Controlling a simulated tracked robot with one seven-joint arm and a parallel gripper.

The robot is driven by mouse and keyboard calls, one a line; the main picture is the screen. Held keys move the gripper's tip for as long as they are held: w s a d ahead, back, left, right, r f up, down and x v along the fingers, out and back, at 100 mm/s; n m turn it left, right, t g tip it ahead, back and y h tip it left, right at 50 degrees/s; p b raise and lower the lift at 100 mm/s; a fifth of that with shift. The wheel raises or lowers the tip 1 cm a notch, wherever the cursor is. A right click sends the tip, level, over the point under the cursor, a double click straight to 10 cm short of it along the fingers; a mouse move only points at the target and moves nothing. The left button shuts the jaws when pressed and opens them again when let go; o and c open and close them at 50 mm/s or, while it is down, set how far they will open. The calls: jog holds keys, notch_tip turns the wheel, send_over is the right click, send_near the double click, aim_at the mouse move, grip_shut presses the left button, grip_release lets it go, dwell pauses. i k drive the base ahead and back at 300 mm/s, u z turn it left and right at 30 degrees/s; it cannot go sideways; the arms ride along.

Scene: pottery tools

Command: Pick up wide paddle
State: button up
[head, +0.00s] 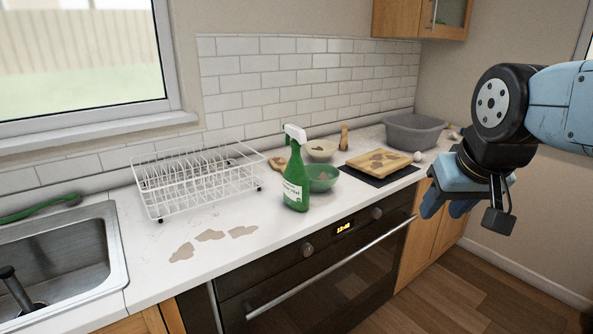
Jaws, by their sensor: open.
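I cannot clearly make out a wide paddle. A small brown wooden piece (277,163) lies on the counter between the dish rack and the green spray bottle; it is partly hidden by the bottle, and I cannot tell if it is the paddle. My gripper (445,208) is at the right, in front of the counter's right end, with blue fingers pointing down. It is open, and I see nothing between its fingers.
A green spray bottle (296,178) stands before a green bowl (322,185) and a cream bowl (321,146). A white dish rack (195,182), stained wooden board (364,166) and grey basin (413,137) are on the counter. Brown stains mark the clear front counter; a sink (118,262) is left.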

aim_at(278, 163)
jog(key=u, duration=0.2)
jog(key=i, duration=0.95)
jog(key=z, duration=0.1)
